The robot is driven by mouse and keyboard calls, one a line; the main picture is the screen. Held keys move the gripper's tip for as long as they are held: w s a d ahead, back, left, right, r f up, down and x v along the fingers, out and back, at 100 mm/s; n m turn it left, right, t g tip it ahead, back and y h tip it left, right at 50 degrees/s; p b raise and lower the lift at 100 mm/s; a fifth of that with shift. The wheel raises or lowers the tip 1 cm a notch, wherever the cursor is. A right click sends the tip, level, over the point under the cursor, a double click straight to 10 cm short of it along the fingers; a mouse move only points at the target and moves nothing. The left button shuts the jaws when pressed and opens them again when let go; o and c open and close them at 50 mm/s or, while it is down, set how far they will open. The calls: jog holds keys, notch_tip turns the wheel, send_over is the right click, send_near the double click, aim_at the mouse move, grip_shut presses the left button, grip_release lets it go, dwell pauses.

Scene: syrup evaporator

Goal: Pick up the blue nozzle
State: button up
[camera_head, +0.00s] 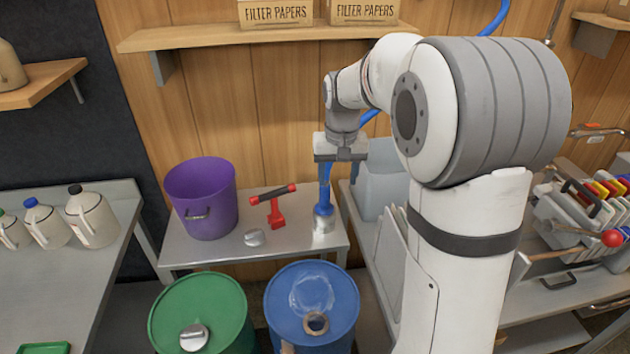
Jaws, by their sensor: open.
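A blue upright piece, which I take for the blue nozzle (324,196), stands over a silvery round base (323,224) at the right end of the small metal table (185,255). My gripper (339,158) points down right above it, jaws open. The top of the nozzle meets the gripper's left side in the picture. I cannot tell whether it touches or sits between the jaws.
A purple bucket (203,200), a red tool with a black handle (275,205) and a silvery cap (255,238) are on the same table. Green (200,300) and blue (290,335) drums stand in front. A pale bin (382,190) is close on the right.

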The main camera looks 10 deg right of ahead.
jog(key=g, duration=0.1)
send_over(325, 192)
jog(key=shift+m, duration=0.4)
jog(key=f, duration=0.6)
jog(key=w+f, duration=0.1)
jog(key=f, duration=0.2)
jog(key=shift+d, duration=0.15)
jog(key=f, duration=0.2)
jog(key=f+p, duration=0.1)
jog(key=f, duration=0.5)
jog(key=shift+w, duration=0.25)
jog(key=shift+c, duration=0.5)
grip_shut()
